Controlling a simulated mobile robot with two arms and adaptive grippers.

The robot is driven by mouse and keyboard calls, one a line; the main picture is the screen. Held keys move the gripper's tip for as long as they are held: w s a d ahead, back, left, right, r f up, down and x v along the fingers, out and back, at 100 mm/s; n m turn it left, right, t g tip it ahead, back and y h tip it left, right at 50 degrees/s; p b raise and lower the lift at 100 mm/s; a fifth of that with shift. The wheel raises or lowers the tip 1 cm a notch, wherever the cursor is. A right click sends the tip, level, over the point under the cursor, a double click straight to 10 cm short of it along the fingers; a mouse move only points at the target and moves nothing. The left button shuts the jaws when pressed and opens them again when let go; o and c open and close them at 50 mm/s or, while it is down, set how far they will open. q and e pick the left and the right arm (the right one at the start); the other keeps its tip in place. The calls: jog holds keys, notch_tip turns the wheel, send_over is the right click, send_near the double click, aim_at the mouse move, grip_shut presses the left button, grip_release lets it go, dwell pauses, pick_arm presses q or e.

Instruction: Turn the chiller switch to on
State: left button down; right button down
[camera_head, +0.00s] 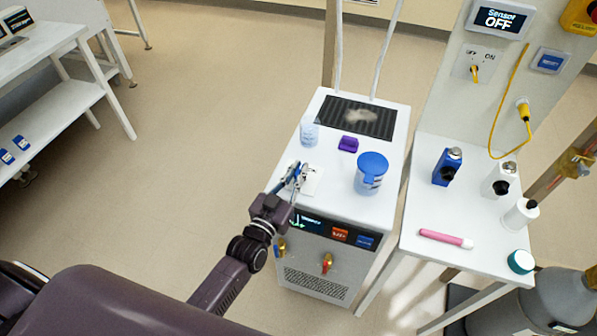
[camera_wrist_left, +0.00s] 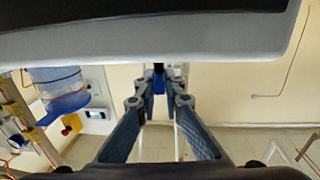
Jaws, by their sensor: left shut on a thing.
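The chiller (camera_head: 330,255) is a white box with a dark display, a red button and a blue button on its front. A small white switch plate (camera_head: 313,184) lies on its top near the front left edge. My left gripper (camera_head: 297,176) reaches over that edge, its fingers together at the plate. In the left wrist view my left gripper (camera_wrist_left: 160,92) is closed on a small blue piece (camera_wrist_left: 159,78), which appears to be the chiller switch. The fingers hide most of the switch, and I cannot read its position. My right gripper is not in view.
On the chiller top stand a clear cup (camera_head: 309,132), a purple block (camera_head: 348,144) and a blue-lidded jar (camera_head: 370,174), behind them a dark grille (camera_head: 352,117). A white side table (camera_head: 425,205) with bottles stands at right. Floor at left is clear.

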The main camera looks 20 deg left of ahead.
pick_arm(q)
jog(key=m+h+b, duration=0.1)
jog(key=h, duration=0.1)
jog(key=m+g+h+b, duration=0.1)
jog(key=shift+a+f+m+h, duration=0.1)
jog(key=shift+f+m+h, duration=0.1)
jog(key=shift+m+h, duration=0.15)
jog(key=shift+m+g+h+b, duration=0.5)
jog(key=shift+m+h+b, duration=0.15)
jog(key=shift+h+b, duration=0.5)
jog(key=shift+r+m+g+h+b, duration=0.1)
jog(key=shift+m+g+h+b, duration=0.3)
jog(key=shift+b, duration=0.35)
jog(key=shift+r, duration=0.1)
jog(key=c, duration=2)
grip_release()
jog(key=shift+c, duration=0.2)
jog(key=shift+s, duration=0.1)
jog(key=v, duration=1.2)
